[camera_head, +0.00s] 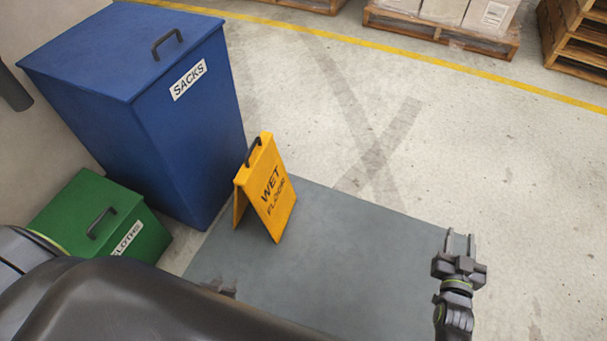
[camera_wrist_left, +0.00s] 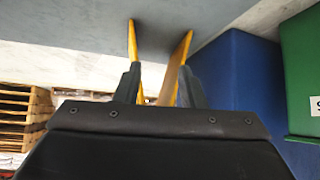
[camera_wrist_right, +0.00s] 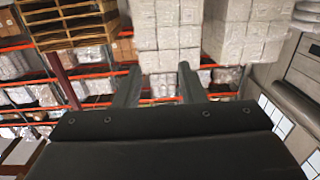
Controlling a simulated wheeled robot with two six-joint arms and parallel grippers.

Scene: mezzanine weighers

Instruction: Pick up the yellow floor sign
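The yellow floor sign (camera_head: 268,190) stands upright as an A-frame on a grey mat (camera_head: 340,265), with a dark handle on top and "WET FLOOR" on its face. In the left wrist view the sign (camera_wrist_left: 180,52) appears upside down and edge-on, its two panels spread beyond the fingers. My left gripper (camera_wrist_left: 160,88) is open and lined up with the sign; I cannot tell whether it touches it. In the head view my left arm mostly hides that gripper. My right gripper (camera_head: 459,242) is open and empty over the mat's right edge; its fingers also show in the right wrist view (camera_wrist_right: 157,80).
A blue SACKS bin (camera_head: 150,100) stands close behind the sign on the left. A green CLOTHS box (camera_head: 110,215) is in front of that bin. Loaded pallets (camera_head: 440,30) stand beyond a yellow floor line. The concrete floor right of the sign is clear.

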